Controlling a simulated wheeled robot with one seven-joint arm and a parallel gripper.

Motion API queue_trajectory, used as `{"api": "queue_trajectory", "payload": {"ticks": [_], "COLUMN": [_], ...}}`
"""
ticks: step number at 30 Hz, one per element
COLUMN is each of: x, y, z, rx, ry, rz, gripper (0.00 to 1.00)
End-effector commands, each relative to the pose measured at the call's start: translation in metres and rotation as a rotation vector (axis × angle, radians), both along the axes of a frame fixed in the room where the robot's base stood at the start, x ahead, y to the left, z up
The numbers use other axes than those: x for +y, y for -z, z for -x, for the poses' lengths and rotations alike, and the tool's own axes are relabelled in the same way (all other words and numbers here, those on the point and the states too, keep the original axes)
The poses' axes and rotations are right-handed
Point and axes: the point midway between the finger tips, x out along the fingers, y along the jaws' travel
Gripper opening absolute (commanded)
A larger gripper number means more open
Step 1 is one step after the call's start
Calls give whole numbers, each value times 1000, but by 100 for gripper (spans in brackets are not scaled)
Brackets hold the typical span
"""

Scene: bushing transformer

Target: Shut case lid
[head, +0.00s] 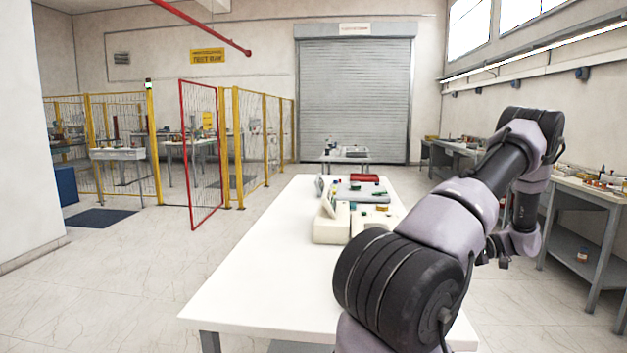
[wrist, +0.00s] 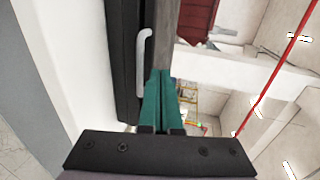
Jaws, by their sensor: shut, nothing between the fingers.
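A cream, box-like case (head: 331,231) stands on the white table in the head view. A pale panel (head: 328,207) stands tilted up at its back left, which looks like a raised lid. My arm hides part of the case's right side. In the wrist view my gripper (wrist: 158,78) has its green fingers together, with nothing visible between them. A dark panel (wrist: 122,70) with a pale handle (wrist: 143,75) lies just left of the fingers. I cannot tell whether they touch, or whether the panel belongs to the case.
The white table (head: 255,255) is bare at its front left. A grey mat (head: 362,196) with small parts and a red tray (head: 365,178) lie behind the case. A red open gate (head: 203,160) and yellow fencing stand left. Benches (head: 590,190) line the right wall.

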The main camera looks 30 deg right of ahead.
Motion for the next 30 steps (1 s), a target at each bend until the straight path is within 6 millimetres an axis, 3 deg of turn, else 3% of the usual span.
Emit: {"api": "queue_trajectory", "payload": {"ticks": [4,13,25,30], "x": [-1,-1,0,2], "y": [13,22,21,5], "z": [1,2,0,-15], "rx": [2,4,5,2], "ry": [1,-2,-5,-8], "rz": [-1,2,1,2], "gripper": [0,0,0,0]}}
